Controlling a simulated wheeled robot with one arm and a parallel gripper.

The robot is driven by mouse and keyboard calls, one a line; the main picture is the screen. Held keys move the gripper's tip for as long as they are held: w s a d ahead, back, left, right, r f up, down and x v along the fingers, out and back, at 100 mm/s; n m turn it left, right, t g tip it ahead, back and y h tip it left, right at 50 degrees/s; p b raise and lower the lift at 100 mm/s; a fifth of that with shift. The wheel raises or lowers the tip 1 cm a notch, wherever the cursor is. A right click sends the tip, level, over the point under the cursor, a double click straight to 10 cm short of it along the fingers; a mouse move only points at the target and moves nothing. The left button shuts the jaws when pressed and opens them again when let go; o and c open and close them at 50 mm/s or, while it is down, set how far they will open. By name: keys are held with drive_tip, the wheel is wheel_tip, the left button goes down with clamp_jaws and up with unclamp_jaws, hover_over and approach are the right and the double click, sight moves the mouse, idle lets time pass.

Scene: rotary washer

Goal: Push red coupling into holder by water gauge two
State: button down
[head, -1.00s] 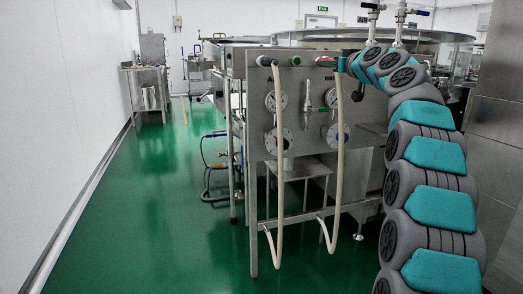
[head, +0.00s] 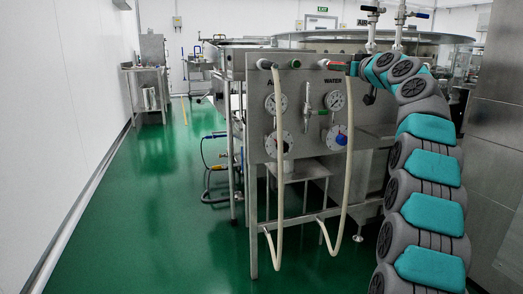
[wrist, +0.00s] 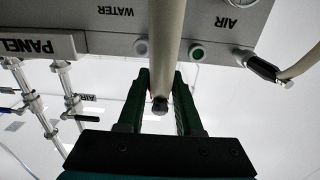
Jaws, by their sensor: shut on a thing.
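The red coupling (head: 335,66) shows in the head view at the top right of the steel panel, at the upper end of the right cream hose. My gripper (head: 352,69) is just right of it. In the wrist view my gripper (wrist: 163,76) has its green fingers on either side of the hose end (wrist: 161,98), whose dark tip points toward my palm. The fingers hide most of the coupling's red part. A round grey-white socket (wrist: 141,47) sits on the panel edge under the WATER label. I cannot tell if it is the holder. The upper water gauge (head: 335,100) and lower water gauge (head: 337,136) are below.
The left cream hose (head: 277,170) hangs from a dark coupling (head: 264,63). A green round fitting (head: 296,63) is between the hoses. Pipes with valves (head: 372,28) rise behind my arm. Green floor (head: 150,210) is clear on the left.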

drive_tip(key=shift+d, duration=0.1)
drive_tip(key=shift+w+d+r+p, duration=0.2)
drive_tip(key=shift+d+p, duration=0.2)
drive_tip(key=shift+d, duration=0.15)
drive_tip(key=shift+w+d+f+p, duration=0.1)
drive_tip(key=shift+w+d+p, duration=0.1)
drive_tip(key=shift+d+p, duration=0.3)
drive_tip(key=shift+w+d+f+p, duration=0.15)
drive_tip(key=shift+d+p, duration=0.15)
drive_tip(key=shift+d, duration=0.4)
drive_tip(key=shift+w+r+p, duration=0.15)
drive_tip(key=shift+w+p, duration=0.1)
drive_tip(key=shift+p, duration=0.05)
drive_tip(key=shift+p+x, duration=2.1)
drive_tip(key=shift+p, duration=0.3)
drive_tip(key=shift+w+a+p, duration=0.15)
drive_tip(key=shift+w+p, duration=0.15)
drive_tip(key=shift+p, duration=0.15)
drive_tip(key=shift+w+a+p, duration=0.1)
drive_tip(key=shift+w+p, duration=0.2)
drive_tip(key=shift+p, duration=0.05)
